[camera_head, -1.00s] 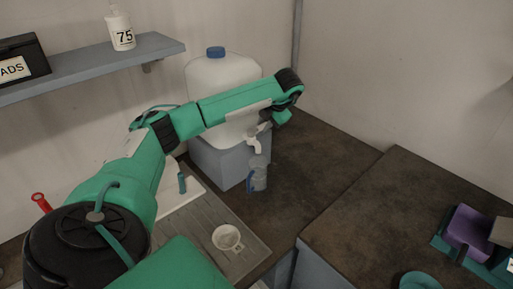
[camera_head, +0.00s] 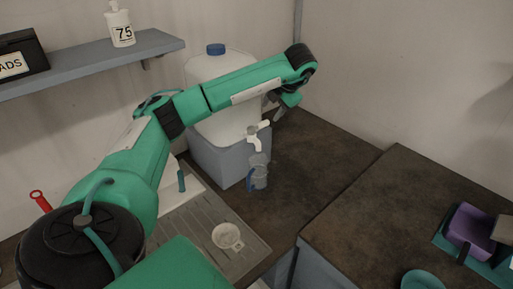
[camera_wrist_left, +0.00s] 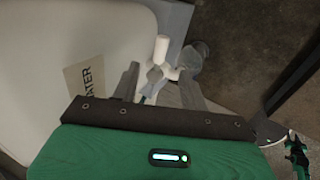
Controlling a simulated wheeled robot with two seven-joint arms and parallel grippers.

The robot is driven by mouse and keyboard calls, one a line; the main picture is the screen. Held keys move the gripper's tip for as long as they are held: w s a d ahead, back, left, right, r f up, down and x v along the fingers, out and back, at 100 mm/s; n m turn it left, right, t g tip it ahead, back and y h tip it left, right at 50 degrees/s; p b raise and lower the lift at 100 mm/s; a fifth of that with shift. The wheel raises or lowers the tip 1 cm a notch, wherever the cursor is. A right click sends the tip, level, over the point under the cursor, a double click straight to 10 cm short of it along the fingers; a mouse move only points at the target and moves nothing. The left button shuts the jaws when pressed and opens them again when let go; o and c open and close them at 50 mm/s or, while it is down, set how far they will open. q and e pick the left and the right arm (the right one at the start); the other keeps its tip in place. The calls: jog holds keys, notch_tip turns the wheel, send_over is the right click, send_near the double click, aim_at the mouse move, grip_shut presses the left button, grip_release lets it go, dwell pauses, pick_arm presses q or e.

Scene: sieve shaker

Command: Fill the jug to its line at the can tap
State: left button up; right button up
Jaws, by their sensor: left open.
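The can (camera_head: 235,128) is a large white water container with a blue cap, standing on a grey block. Its white tap (camera_head: 257,135) sticks out at the front; it also shows in the left wrist view (camera_wrist_left: 161,50). The jug (camera_head: 260,172), small, clear grey with a blue handle, stands upright under the tap; its line and water level are too small to make out. My left gripper (camera_head: 274,106) is open and empty, above and right of the tap in the head view. In the left wrist view the tap appears between its fingers (camera_wrist_left: 158,84); contact cannot be told. My right gripper is not in view.
A shelf (camera_head: 120,65) with a bottle runs along the left wall. The dark worktop right of the jug is clear. Purple and teal items (camera_head: 470,228) sit far right.

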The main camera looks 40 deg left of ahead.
pick_arm(q)
jog(key=p+v, duration=0.1)
jog(key=v, duration=0.5)
jog(key=shift+r, duration=0.3)
jog(key=shift+d, duration=0.1)
dwell(0.3)
